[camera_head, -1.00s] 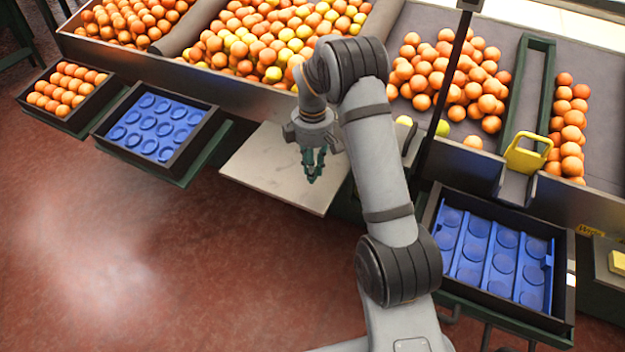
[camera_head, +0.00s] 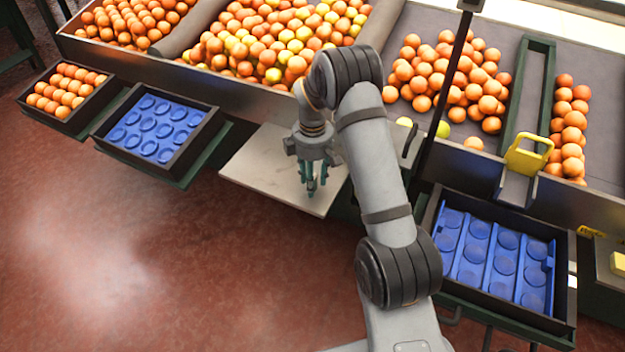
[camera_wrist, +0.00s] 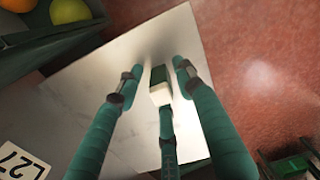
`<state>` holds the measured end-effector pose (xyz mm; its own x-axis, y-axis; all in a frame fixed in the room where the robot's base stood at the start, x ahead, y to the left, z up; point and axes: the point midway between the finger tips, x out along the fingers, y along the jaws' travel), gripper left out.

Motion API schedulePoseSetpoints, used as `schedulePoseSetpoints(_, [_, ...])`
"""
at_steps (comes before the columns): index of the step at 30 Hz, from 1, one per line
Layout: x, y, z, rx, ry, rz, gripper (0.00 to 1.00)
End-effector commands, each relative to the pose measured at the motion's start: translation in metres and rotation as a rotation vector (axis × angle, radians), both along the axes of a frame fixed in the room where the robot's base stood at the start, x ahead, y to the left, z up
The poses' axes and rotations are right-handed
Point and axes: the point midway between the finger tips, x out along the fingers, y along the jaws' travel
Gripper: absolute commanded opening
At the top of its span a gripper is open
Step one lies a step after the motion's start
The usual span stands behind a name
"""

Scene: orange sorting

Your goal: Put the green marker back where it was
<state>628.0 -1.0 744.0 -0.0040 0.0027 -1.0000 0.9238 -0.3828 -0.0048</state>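My gripper (camera_head: 311,186) points down over the pale plate (camera_head: 262,172) in the middle of the head view. In the wrist view its teal fingers (camera_wrist: 160,82) are spread around a small block, dark green with a white end, which I take to be the green marker (camera_wrist: 159,92). Gaps show between the marker and the left and right fingers. The lower finger is close to its white end, and I cannot tell whether they touch. The marker is over or on the pale plate; in the head view the fingers hide it.
A blue-lined tray (camera_head: 112,134) and a tray of oranges (camera_head: 44,117) are at left. Another blue-lined tray (camera_head: 434,262) is at right. The orange bin (camera_head: 232,80) runs behind the plate. A label reading L27 (camera_wrist: 22,162) shows in the wrist view.

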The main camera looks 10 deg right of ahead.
Motion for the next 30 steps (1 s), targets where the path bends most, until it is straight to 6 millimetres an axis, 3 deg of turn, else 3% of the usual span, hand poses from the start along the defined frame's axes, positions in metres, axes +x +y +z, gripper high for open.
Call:
schedulePoseSetpoints(11, [0.001, 0.000, 0.009, 0.000, -0.003, 0.001, 0.38])
schedulePoseSetpoints(24, [0.002, 0.000, 0.096, 0.000, -0.004, 0.000, 0.38])
schedulePoseSetpoints(30, [0.001, 0.000, 0.119, 0.000, -0.002, 0.000, 0.38])
